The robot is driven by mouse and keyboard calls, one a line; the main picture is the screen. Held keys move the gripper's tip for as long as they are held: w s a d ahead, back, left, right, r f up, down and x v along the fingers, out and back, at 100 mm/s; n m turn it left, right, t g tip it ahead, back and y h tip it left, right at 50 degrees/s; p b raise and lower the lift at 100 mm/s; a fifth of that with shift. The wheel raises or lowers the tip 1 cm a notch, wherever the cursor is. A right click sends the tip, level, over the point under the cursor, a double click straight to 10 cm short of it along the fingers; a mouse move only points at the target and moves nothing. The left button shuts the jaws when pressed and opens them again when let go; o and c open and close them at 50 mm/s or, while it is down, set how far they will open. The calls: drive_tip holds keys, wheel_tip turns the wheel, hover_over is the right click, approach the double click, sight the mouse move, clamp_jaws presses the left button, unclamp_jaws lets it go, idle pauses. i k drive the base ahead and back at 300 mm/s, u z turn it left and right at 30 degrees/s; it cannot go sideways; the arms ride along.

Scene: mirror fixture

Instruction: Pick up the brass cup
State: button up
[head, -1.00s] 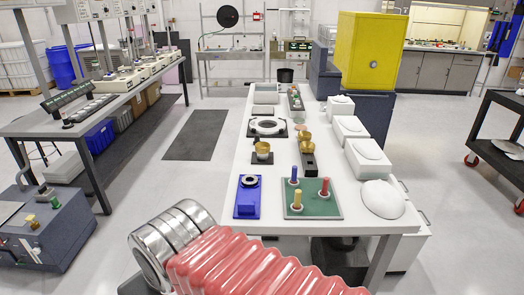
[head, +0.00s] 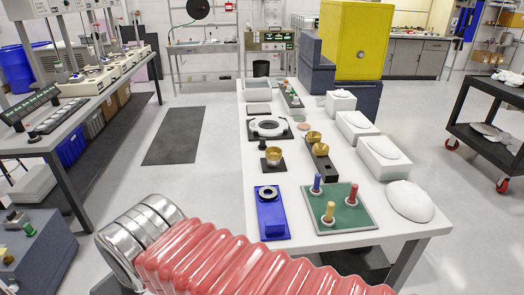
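A brass cup (head: 273,156) stands on a small black base on the white workbench (head: 268,218), left of the bench's middle. Two more brass, bowl-like pieces, one farther (head: 313,136) and one nearer (head: 320,149), sit on a long black block just to its right. The picture does not settle which one the task names. My arm, with red ribbed and silver ringed parts, crosses the bottom foreground, short of the bench. My gripper's fingers do not show.
A blue fixture (head: 271,213) and a green board (head: 338,212) with coloured pegs lie at the bench's near end. White domed blocks (head: 382,155) line its right side. A black ring fixture (head: 268,129) is behind the cup. Floor is clear left of the bench.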

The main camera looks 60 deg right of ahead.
sight(273, 153)
drive_tip(key=u, duration=0.05)
drive_tip(key=i, duration=2.25)
drive_tip(key=z, duration=3.05)
